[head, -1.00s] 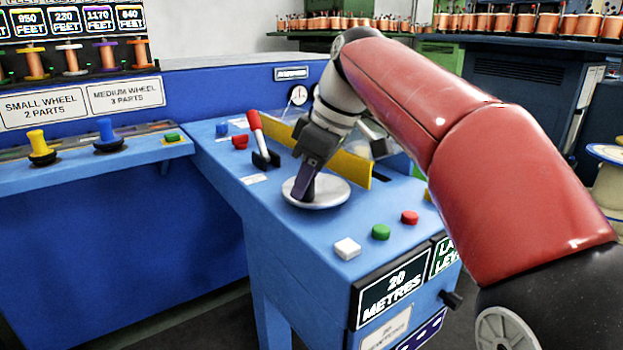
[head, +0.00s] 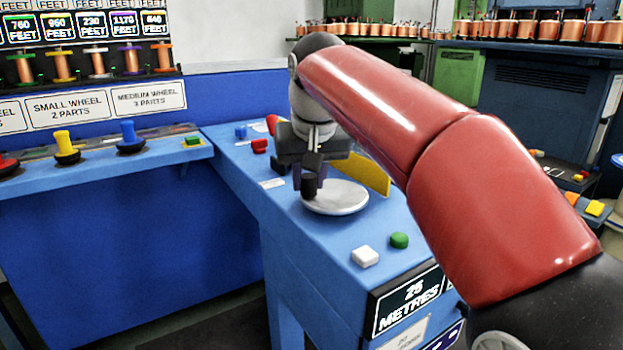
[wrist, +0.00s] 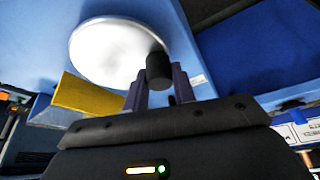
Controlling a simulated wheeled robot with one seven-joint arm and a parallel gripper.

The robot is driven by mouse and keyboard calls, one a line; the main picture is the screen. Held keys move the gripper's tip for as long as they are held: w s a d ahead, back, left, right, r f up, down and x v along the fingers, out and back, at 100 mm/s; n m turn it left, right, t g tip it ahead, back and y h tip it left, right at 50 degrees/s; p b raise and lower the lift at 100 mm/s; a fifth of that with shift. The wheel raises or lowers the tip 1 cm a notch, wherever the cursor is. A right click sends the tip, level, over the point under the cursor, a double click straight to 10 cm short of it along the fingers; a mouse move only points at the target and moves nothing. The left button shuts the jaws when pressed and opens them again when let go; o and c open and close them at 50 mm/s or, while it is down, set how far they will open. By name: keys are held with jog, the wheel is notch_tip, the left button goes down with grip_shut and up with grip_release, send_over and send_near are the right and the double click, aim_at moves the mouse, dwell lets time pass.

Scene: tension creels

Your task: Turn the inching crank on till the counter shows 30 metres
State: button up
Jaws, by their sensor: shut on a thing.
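The inching crank is a pale round disc (head: 345,197) on top of the blue machine, with a dark upright knob near its rim. In the wrist view the disc (wrist: 105,50) fills the upper left, and the black knob (wrist: 158,68) stands between my fingers. My gripper (head: 311,185) is shut on this knob at the disc's left edge; it also shows in the wrist view (wrist: 158,88). The counter (head: 408,300) on the machine's front reads 25 METRES.
A white button (head: 365,257) and a green button (head: 399,240) sit in front of the disc. A yellow plate (head: 362,174) stands behind it. A red-topped lever (head: 272,124) is just left of my gripper. Coloured knobs (head: 129,136) line the left shelf.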

jog(key=m, duration=0.1)
jog(key=w+m+h, duration=0.1)
jog(key=m, duration=0.1)
jog(key=shift+w+a+m+h, duration=0.1)
jog(key=shift+w+m+h, duration=0.15)
jog(key=shift+m+h, duration=0.05)
jog(key=shift+w+d+m+h, duration=0.1)
jog(key=shift+w+m+h, duration=0.25)
jog(key=shift+m, duration=0.55)
jog(key=shift+w+d+m+h, duration=0.1)
jog(key=shift+w+m+h, duration=0.25)
jog(key=shift+m, duration=0.55)
jog(key=o, duration=1)
jog(key=shift+v, duration=3.9)
jog(key=shift+w, duration=0.1)
